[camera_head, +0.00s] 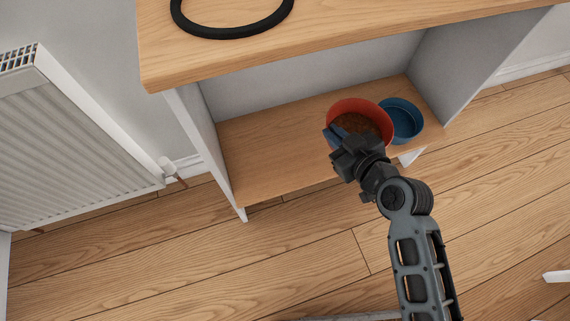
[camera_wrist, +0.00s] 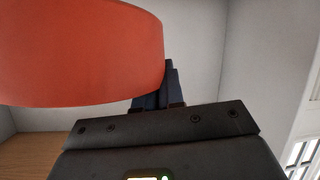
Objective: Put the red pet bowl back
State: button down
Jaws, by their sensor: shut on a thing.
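The red pet bowl (camera_head: 360,104) holds brown food and is over the low wooden shelf, beside a blue bowl. My gripper (camera_head: 340,135) is at the bowl's near left side, shut on its rim. In the wrist view the red bowl (camera_wrist: 80,55) fills the upper left, its outer wall close to my gripper (camera_wrist: 165,85). The fingertips are partly hidden behind the bowl. I cannot tell whether the bowl's base touches the shelf.
The blue bowl (camera_head: 404,120) stands on the shelf (camera_head: 265,155) just right of the red bowl. The wooden top (camera_head: 340,40) overhangs, with a black ring (camera_head: 232,28) on it. Side panels bound the shelf. The shelf's left part is clear. A radiator (camera_head: 75,140) stands left.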

jog(key=a+f+n+b, duration=0.1)
jog(key=a+f+b, duration=0.3)
jog(key=a+f, duration=0.1)
jog(key=w+a+f+y+b, duration=0.1)
jog(key=a+f+b, duration=0.3)
jog(key=a+f, duration=0.1)
jog(key=w+a+f+n+y+b, duration=0.1)
jog(key=a+f+b, duration=0.3)
jog(key=f, duration=0.3)
jog(key=shift+w+a+n+g+b, duration=0.2)
jog(key=shift+a+n+g+b, duration=0.15)
jog(key=shift+a, duration=0.55)
jog(key=c, duration=1.3)
grip_release()
jog(key=shift+o, duration=0.2)
jog(key=shift+r, duration=0.1)
jog(key=p+v, duration=0.3)
jog(key=v, duration=0.9)
jog(key=shift+d, duration=0.15)
jog(key=shift+w, duration=0.1)
